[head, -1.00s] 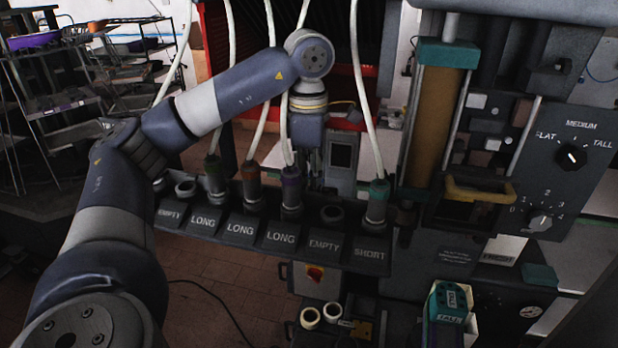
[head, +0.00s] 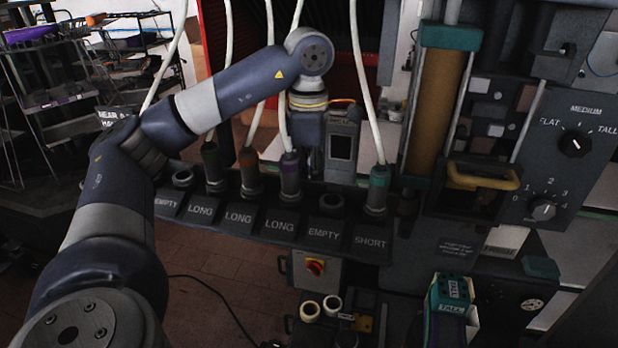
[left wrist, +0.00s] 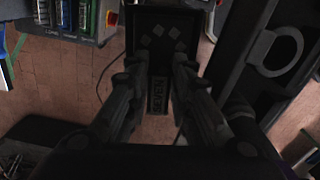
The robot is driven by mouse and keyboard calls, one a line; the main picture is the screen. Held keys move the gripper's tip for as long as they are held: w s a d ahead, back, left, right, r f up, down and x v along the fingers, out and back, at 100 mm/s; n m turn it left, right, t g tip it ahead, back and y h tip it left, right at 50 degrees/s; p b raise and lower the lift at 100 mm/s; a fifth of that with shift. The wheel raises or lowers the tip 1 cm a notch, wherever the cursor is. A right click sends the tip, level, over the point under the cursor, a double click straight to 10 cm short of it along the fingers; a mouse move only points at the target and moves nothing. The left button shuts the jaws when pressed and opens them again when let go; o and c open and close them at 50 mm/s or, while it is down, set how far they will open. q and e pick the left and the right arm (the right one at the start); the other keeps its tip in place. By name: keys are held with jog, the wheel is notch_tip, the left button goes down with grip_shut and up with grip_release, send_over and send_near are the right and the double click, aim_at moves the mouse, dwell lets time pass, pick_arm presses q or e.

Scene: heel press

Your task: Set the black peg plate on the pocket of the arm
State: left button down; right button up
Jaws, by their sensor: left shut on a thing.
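In the left wrist view, my left gripper (left wrist: 158,72) is shut on a black peg plate (left wrist: 145,22). Several small grey squares show on the plate's face. A narrow part with a pale label (left wrist: 158,98) lies between the fingers. In the head view my left arm reaches in from the left. Its wrist (head: 308,130) is behind the rack, and the fingers and plate are hidden there. I cannot make out the pocket of the arm for sure. My right gripper is not in view.
A dark rack (head: 280,226) with labelled slots and hosed plugs runs across the middle. A press with a yellow handle (head: 482,176) and a dial panel (head: 575,144) stands at right. A teal-and-white block (head: 450,297) is at lower right. Shelves (head: 65,100) stand at far left.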

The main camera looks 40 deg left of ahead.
pick_arm(q)
jog(key=shift+f, duration=0.15)
jog(key=c, duration=1.3)
grip_release()
jog(key=shift+r, duration=3.75)
